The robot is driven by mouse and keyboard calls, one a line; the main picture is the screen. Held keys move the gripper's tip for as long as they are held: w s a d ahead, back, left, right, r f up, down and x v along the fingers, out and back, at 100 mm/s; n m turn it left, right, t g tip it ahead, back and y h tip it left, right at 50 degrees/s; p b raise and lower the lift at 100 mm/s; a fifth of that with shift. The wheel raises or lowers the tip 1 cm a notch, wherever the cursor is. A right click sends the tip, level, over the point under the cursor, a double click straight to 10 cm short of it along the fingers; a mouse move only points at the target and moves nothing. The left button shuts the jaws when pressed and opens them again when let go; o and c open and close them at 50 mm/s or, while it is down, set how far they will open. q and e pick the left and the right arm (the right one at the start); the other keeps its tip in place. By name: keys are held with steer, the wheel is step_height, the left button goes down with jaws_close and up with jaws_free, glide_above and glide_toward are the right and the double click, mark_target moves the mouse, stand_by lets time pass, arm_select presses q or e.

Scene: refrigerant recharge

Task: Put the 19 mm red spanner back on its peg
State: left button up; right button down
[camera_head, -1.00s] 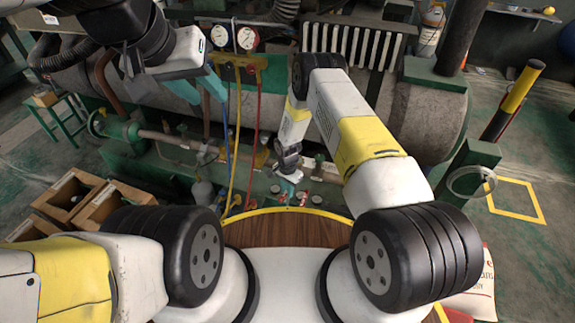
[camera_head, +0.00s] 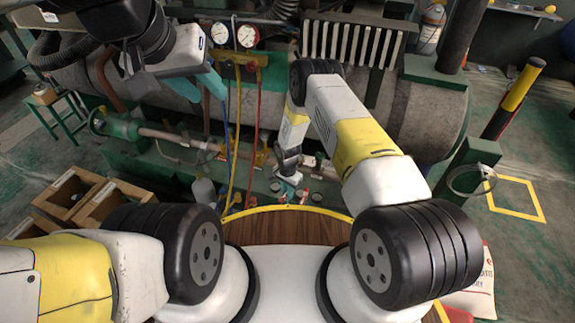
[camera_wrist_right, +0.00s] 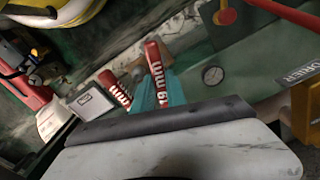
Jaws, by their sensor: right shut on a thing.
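The red spanner handle marked 19 mm (camera_wrist_right: 155,66) shows in the right wrist view, between the teal fingers of my right gripper (camera_wrist_right: 158,92), which is shut on it. The handle's lower part is partly hidden by the gripper body. I cannot make out the spanner's peg.
A second red handle with mm lettering (camera_wrist_right: 114,89) is just left of the held one. Blue, yellow and red hoses (camera_head: 257,125) hang from the gauge manifold (camera_head: 238,60) between my grippers.

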steer(key=shift+f, duration=0.25)
steer(key=c, duration=1.3)
jaws_free()
steer(key=shift+f, duration=0.1)
